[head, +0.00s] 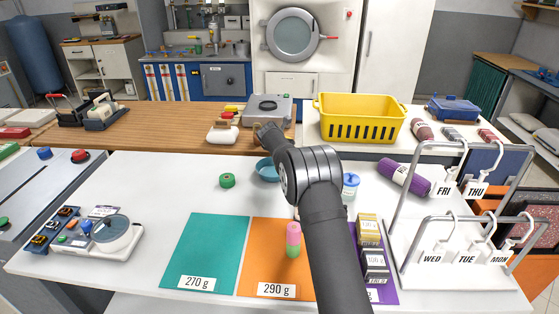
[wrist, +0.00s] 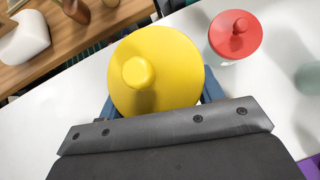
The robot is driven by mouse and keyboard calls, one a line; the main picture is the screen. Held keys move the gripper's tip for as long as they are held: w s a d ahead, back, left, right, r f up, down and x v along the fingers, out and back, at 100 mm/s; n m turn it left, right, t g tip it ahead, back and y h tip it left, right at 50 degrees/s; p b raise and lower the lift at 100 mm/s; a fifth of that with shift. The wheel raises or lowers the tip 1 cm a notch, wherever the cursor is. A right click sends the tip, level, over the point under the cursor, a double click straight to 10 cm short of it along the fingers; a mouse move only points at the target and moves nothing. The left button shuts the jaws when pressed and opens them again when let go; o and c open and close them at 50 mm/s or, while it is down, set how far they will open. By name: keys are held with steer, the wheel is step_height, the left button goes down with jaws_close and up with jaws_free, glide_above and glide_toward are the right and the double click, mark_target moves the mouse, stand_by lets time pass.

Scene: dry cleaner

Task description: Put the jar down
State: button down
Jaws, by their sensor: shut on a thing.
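A jar with a round yellow lid and knob (wrist: 158,72) fills the middle of the wrist view. My gripper (wrist: 160,98) is shut on it, with blue finger parts showing at both sides of the lid. The lid hides the jar's body and base, so I cannot tell whether it touches a surface. In the head view my arm hides the held jar and most of the gripper. A second jar with a red lid (wrist: 236,34) stands on the white table just right of the held jar, apart from it. A blue-lidded jar (head: 351,181) stands right of my arm.
A yellow basket (head: 361,117) and a wooden counter (head: 165,128) lie behind. Metal racks (head: 440,215) stand right.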

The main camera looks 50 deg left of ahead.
steer(key=shift+s+a+f, duration=0.25)
steer(key=shift+a, duration=0.3)
steer(key=shift+f, duration=2)
steer(key=shift+f, duration=0.25)
steer(key=shift+c, duration=2)
jaws_free()
steer(key=shift+r, duration=0.3)
steer(key=v, duration=1.2)
steer(key=shift+f, duration=0.2)
